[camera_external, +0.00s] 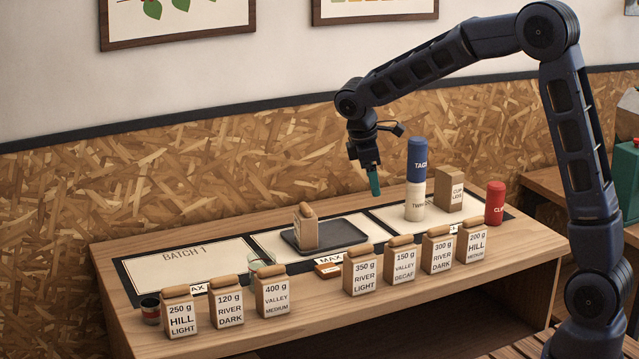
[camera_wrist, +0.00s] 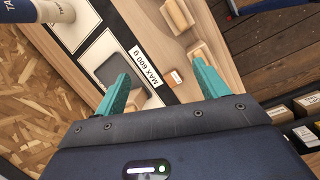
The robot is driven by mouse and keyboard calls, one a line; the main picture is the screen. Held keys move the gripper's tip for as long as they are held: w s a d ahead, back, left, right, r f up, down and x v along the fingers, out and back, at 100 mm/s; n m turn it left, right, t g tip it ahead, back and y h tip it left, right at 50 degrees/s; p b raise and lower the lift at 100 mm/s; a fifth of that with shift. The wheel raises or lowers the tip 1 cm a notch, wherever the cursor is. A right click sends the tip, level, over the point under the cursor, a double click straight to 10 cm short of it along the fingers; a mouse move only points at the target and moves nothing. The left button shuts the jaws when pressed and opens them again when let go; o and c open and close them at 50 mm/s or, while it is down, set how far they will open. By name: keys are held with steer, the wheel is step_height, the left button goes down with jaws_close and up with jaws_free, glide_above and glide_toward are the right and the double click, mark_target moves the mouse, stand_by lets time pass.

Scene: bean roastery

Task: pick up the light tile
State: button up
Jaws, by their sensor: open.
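A small flat brown-orange tile (camera_external: 328,270) lies on the bench in front of the middle area, next to a "MAX" label; its lettering is too small to read. It also shows in the wrist view as a small orange tile (camera_wrist: 174,77), appearing between the fingertips but well below them. My gripper (camera_external: 375,182) hangs above the bench, behind and to the right of the tile, with teal fingers. In the wrist view my gripper (camera_wrist: 160,72) is open, with nothing between its fingers.
Several labelled bags, including "350 g RIVER LIGHT" (camera_external: 362,277), line the front edge. A dark tray (camera_external: 346,232) holds one bag (camera_external: 305,230). The "BATCH 1" area (camera_external: 205,268) is mostly clear.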

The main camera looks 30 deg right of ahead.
steer(key=w+a+f+n+h, duration=0.1)
steer(key=w+a+f+n, duration=0.2)
steer(key=a+f, duration=0.4)
steer(key=w+a+f+n+h, duration=0.1)
steer(key=w+a+f+n, duration=0.15)
steer(key=a+f, duration=0.4)
glide_toward(327, 268)
steer(key=shift+d+f+m+g, duration=0.15)
steer(key=shift+d+f, duration=0.2)
steer(key=shift+f, duration=0.2)
steer(key=shift+d+f+m+g, duration=0.15)
steer(key=shift+d+f, duration=0.15)
steer(key=shift+f, duration=0.2)
steer(key=shift+y, duration=0.3)
steer(key=shift+w+x, duration=0.15)
steer(key=shift+x, duration=1.3)
steer(key=shift+w+x, duration=0.1)
steer(key=shift+x, duration=1.4)
steer(key=shift+c, duration=0.2)
steer(key=c, duration=1.1)
